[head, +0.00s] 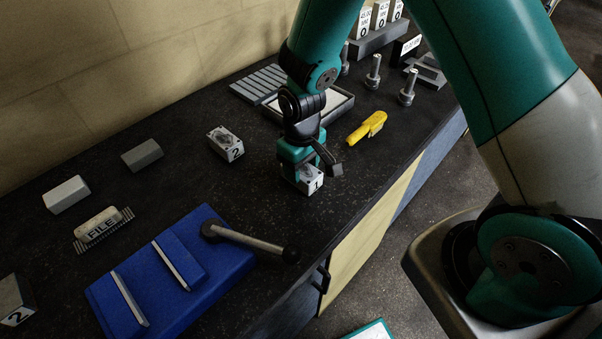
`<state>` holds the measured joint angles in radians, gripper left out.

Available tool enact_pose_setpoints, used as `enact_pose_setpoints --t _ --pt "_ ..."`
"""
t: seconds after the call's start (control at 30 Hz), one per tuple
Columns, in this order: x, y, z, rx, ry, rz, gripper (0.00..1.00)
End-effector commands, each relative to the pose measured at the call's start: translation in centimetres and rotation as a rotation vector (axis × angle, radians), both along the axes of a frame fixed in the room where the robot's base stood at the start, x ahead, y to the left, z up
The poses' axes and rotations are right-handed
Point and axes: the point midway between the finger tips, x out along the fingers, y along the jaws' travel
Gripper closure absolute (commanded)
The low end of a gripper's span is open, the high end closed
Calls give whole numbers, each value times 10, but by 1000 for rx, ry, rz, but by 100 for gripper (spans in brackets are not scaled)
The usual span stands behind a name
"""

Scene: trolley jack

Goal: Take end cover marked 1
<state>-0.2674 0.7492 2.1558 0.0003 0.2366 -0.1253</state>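The end cover marked 1 (314,185) is a small whitish block with a black 1 on its front side. It sits on the dark worktop, near the front edge. My gripper (301,169) points down right over it, with its teal fingers at the cover's top and sides. The fingers hide much of the cover's upper part. I cannot tell whether they are closed on it or only around it. A similar cover marked 2 (226,144) stands to the left, apart from my gripper.
A blue vise (205,250) with a bar handle stands front left. A yellow tool (367,127) lies right of my gripper. A grey tray (340,112) and upright bolts (408,88) are behind. A file block (98,226), grey blocks and another block marked 2 (14,304) are left.

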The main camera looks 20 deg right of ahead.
Motion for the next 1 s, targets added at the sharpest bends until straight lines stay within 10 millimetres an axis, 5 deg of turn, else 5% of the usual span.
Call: enact_pose_setpoints --t 0.13,0.57,0.77,1.0 --pt "0 0 1 0 -1 0 90" --pt "1 0 12 2 -4 0 90" --pt "2 1 47 3 -10 0 90" --pt "2 0 113 3 -11 0 90"
